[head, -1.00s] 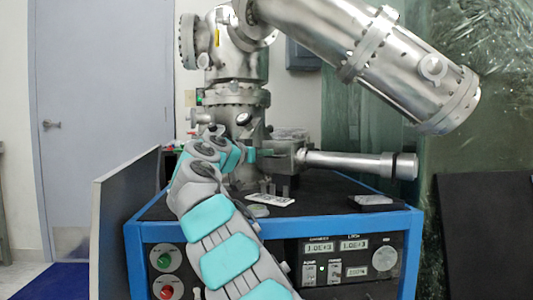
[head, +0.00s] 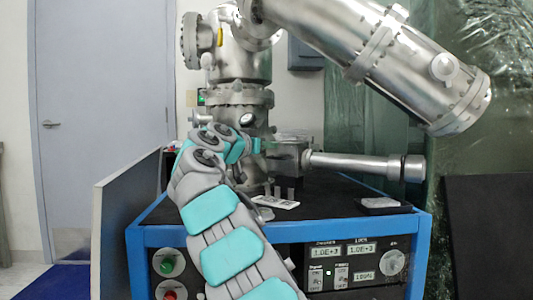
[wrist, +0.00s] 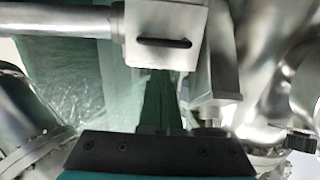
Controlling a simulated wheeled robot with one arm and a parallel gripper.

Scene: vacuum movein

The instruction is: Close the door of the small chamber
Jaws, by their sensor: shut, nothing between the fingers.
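The small chamber is a metal box (head: 288,155) at the middle of the bench unit, with a metal tube running right from it. In the wrist view the box (wrist: 165,20) shows a dark slot in its face. A flat metal plate (wrist: 222,62) stands beside the box on the right, apparently the door; its exact angle is unclear. My gripper (wrist: 162,95) is shut and empty, its fingertips just below the slotted face; I cannot tell if they touch it. In the head view my gripper (head: 256,146) is at the chamber's left side, partly hidden by my wrist.
A large steel column (head: 238,85) stands behind the chamber, and a thick cylinder (head: 420,75) slants overhead to the right. The horizontal tube (head: 360,166) juts out right. Small flat items, including a white card (head: 276,202), lie on the dark bench top.

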